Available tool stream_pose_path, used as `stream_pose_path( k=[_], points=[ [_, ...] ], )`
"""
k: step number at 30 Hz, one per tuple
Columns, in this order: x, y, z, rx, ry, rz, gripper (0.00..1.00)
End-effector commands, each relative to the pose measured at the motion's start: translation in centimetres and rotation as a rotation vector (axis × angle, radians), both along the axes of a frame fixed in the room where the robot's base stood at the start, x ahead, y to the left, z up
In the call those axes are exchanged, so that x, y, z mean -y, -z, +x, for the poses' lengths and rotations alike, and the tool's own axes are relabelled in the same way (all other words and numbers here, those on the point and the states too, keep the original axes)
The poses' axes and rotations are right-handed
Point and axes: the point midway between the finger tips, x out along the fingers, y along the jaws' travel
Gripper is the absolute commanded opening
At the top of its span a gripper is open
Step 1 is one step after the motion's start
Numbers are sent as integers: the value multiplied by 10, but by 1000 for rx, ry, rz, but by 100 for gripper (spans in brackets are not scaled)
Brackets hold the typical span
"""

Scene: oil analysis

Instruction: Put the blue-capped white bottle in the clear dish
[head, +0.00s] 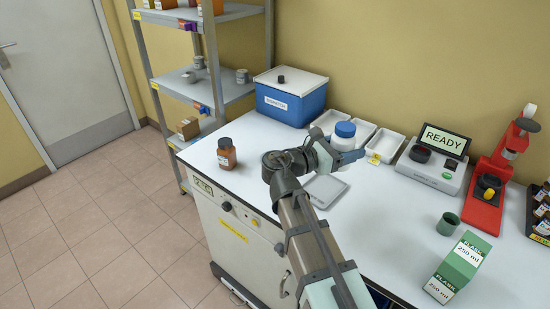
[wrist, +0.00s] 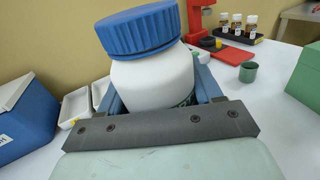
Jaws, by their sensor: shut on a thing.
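The white bottle with a blue ribbed cap (head: 344,133) is between the fingers of my gripper (head: 347,148), over the back middle of the bench. In the wrist view the bottle (wrist: 155,80) fills the space between the two blue-grey fingers, its cap upward and a little tilted. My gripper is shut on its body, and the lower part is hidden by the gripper. A flat, pale grey square piece (head: 325,188) lies on the bench beside my arm; I cannot tell whether it is the clear dish. Several white trays (head: 384,146) stand behind the bottle, one with a yellow label.
A blue cooler box (head: 290,99) stands at the back left, and a brown bottle (head: 227,153) at the left edge. A READY device (head: 434,167), red stand (head: 488,190), green cup (head: 448,224) and green box (head: 458,268) are at right.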

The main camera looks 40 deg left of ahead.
Motion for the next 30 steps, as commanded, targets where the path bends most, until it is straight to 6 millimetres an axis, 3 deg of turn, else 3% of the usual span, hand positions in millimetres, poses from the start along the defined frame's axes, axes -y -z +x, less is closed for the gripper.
stream_pose_path(
  k=[1,3,8,15,21,26,30],
  points=[
    [-30,7,4,-2,-24,-4,30],
    [-60,15,6,-1,-64,-2,30],
    [-127,32,17,-1,-181,-2,30],
    [-220,44,46,-1,-409,-2,30],
    [-260,41,49,1,-580,-2,30],
    [-273,41,47,0,-649,-3,30],
    [-277,53,46,-1,-668,-5,30]
  ],
)
